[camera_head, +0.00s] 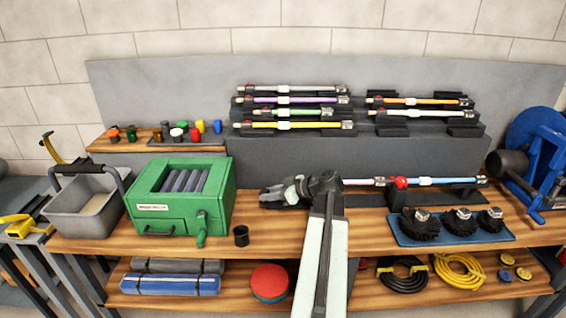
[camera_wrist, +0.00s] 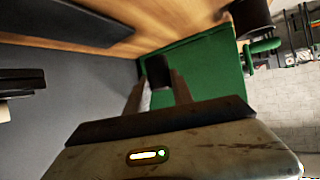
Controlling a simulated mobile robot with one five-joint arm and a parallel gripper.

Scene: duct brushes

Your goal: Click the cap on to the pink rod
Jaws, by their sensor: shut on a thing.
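A pink rod (camera_head: 362,182) lies level above the bench, with its left end hidden behind my wrist. A red ball-shaped piece (camera_head: 400,183) sits at its right end, where a light blue rod (camera_head: 440,181) carries on to the right. My gripper (camera_head: 268,197) is left of the pink rod, just over the bench, pointing left. In the wrist view my gripper (camera_wrist: 158,90) is shut on a small dark cylinder, seemingly the cap (camera_wrist: 158,70), between its fingers.
A green machine with a crank (camera_head: 165,215) stands left of my gripper, with a black cup (camera_head: 241,236) in front. Black brushes lie on a blue mat (camera_head: 405,238) at the right. Racked rods and coloured caps (camera_head: 195,134) are behind.

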